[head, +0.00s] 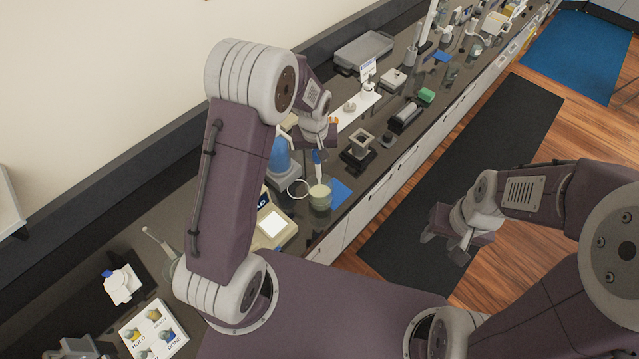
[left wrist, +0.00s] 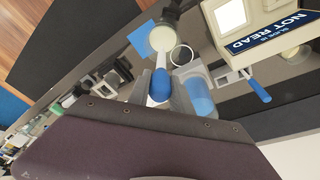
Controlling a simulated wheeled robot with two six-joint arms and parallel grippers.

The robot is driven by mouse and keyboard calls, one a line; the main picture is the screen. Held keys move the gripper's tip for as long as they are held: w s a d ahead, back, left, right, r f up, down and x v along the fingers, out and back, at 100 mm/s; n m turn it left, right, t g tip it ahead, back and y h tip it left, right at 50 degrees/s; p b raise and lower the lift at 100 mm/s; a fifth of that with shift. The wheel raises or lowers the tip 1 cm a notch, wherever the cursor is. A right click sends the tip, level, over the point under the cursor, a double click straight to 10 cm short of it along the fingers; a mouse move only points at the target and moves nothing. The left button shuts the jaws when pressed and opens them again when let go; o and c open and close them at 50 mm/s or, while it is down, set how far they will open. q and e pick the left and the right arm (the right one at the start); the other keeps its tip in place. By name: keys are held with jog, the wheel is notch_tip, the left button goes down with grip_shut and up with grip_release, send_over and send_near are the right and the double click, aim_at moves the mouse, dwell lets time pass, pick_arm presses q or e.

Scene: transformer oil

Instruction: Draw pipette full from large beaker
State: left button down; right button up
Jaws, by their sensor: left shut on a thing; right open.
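My left gripper (head: 320,143) is shut on the pipette (head: 316,158), which has a blue bulb and a pale stem. The pipette hangs over the large beaker (head: 320,201), which holds pale yellow liquid. Its lower end meets the beaker's mouth in the head view; I cannot tell how deep the tip is. In the left wrist view the blue bulb (left wrist: 160,86) is close to the camera and the stem points towards the beaker (left wrist: 162,40). My right gripper (head: 456,243) is open and empty, over the floor mat.
A blue mat (head: 342,192) lies beside the beaker. A white ring (head: 297,188) and a blue-filled bottle (head: 279,152) stand close to its left. A beige meter (head: 272,229) is nearer me, and a dark stand (head: 359,149) is behind. Several instruments crowd the far bench.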

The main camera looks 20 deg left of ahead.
pick_arm(q)
jog(key=shift+w+d+f+b, duration=0.1)
jog(key=shift+w+f+b, duration=0.05)
jog(key=shift+f+b, duration=2.2)
jog(key=shift+w+d+f+b, duration=0.15)
jog(key=shift+f+b, duration=1.55)
jog(key=shift+f, duration=1.1)
jog(key=shift+a, duration=0.1)
jog(key=shift+r, duration=0.15)
jog(key=r+p, duration=0.3)
jog(key=r, duration=0.1)
jog(key=r+p, duration=0.3)
jog(key=r, duration=0.1)
jog(key=r+p, duration=0.3)
jog(key=shift+s+a+r, duration=0.15)
jog(key=shift+s+r, duration=0.25)
notch_tip(320, 180, up, 4)
jog(key=p, duration=0.4)
send_over(319, 178)
jog(key=shift+s+a+r, duration=0.1)
jog(key=shift+a+r, duration=0.05)
jog(key=shift+a, duration=0.25)
jog(key=shift+b, duration=0.3)
jog(key=shift+f, duration=0.2)
